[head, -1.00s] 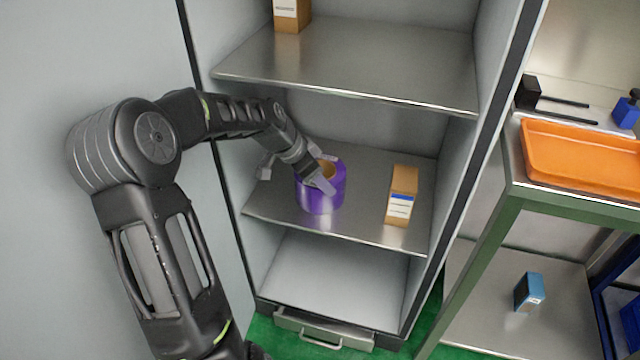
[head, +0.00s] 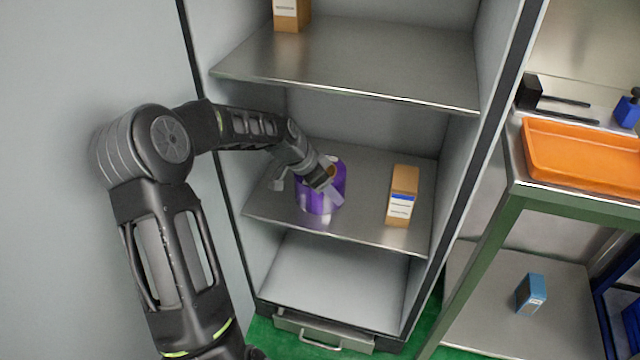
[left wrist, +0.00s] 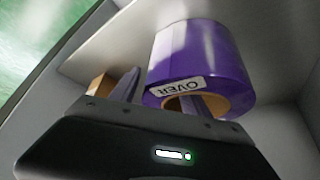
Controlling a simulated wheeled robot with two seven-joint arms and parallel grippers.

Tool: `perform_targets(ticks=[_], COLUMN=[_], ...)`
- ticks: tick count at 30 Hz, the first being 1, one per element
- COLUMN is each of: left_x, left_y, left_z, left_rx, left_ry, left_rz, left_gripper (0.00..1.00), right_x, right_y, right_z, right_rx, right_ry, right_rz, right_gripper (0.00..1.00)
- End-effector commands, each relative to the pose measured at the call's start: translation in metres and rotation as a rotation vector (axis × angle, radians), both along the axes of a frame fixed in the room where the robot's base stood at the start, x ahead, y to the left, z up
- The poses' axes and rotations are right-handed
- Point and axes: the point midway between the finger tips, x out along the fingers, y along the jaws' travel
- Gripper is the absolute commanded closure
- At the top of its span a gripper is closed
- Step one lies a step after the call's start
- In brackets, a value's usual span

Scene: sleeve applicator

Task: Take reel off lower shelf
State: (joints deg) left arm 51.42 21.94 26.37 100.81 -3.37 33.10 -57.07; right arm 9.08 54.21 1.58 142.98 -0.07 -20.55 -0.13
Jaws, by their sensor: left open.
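The purple reel (head: 316,197) stands upright on the lower shelf (head: 365,222) of the cabinet, toward its left side. My right gripper is not in view.
A brown box (head: 402,195) with a white and blue label stands right of the reel on the same shelf. The upper shelf (head: 350,65) overhangs. The cabinet's side walls bound the space. A workbench with an orange tray (head: 580,155) is at right.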

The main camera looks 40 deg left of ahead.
Motion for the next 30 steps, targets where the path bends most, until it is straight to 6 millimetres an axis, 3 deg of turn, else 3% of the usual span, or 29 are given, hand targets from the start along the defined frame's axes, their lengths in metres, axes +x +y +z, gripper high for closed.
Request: perform_targets(ticks=[9,30], left_x=[-0.0001,-0.0008], left_y=[0.0,-0.0005], left_z=[0.0002,-0.0006], left_rx=[0.0,-0.001], left_ry=[0.0,0.002], left_rz=[0.0,-0.001], left_gripper=[0.46,1.0], right_x=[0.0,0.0], right_y=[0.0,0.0], right_z=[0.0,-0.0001], right_rx=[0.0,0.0], right_ry=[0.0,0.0], right_rz=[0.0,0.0], right_gripper=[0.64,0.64])
